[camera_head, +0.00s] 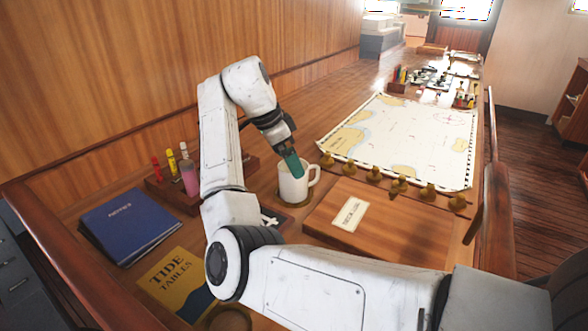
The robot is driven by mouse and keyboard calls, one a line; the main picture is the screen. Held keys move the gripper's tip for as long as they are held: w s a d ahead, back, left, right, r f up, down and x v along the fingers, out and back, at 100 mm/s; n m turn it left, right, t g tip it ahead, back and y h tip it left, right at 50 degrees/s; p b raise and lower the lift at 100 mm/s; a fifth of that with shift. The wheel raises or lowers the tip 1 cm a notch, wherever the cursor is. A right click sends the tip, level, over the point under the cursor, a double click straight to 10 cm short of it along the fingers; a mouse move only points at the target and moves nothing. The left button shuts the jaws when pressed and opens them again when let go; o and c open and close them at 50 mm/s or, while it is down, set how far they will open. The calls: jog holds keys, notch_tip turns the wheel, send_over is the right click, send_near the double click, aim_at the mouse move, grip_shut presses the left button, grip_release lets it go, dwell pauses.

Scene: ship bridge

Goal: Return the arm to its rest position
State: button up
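My white arm reaches from the lower right over the wooden desk and bends up and over. My gripper (284,140) points down at a white mug (292,188) near the middle of the desk. A teal piece (292,163) at the gripper's end overlaps the mug's rim. I cannot tell whether it is a fingertip or a held thing, or whether it is inside the mug or in front of it. The mug stands upright with its handle to the right. The finger gap is not clear.
Right of the mug are a wooden box (385,232), several brass pieces (398,186) and a chart (405,135). A rack of bottles (188,178), a blue binder (128,222) and a tide tables book (172,283) lie left. A wooden wall (150,70) stands behind.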

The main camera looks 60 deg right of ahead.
jog(key=shift+v, duration=2.5)
jog(key=shift+r+p, duration=0.1)
jog(key=shift+p, duration=0.2)
